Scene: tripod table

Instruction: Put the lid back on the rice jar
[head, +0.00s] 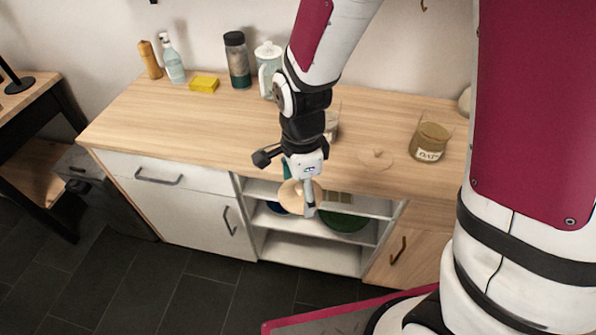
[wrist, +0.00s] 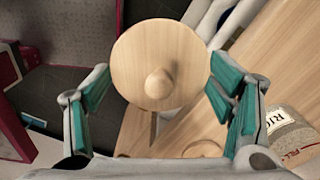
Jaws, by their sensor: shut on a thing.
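My gripper (head: 299,189) is shut on a round light-wood lid (head: 290,196) with a knob, in front of the counter's front edge in the head view. In the wrist view the lid (wrist: 150,50) sits between the teal finger pads of my gripper (wrist: 160,88), held by its rim, with its knob facing the camera. The rice jar (wrist: 291,138), with a partly visible "RIC" label, stands at the lower right of the wrist view, cut off by the frame. In the head view a glass jar (head: 333,124), probably the rice jar, is mostly hidden behind my arm.
An open oats jar (head: 430,142) stands on the counter (head: 200,125) at right. A second wooden lid (head: 376,157) lies nearby. Open shelves (head: 310,248) hold dishes below.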

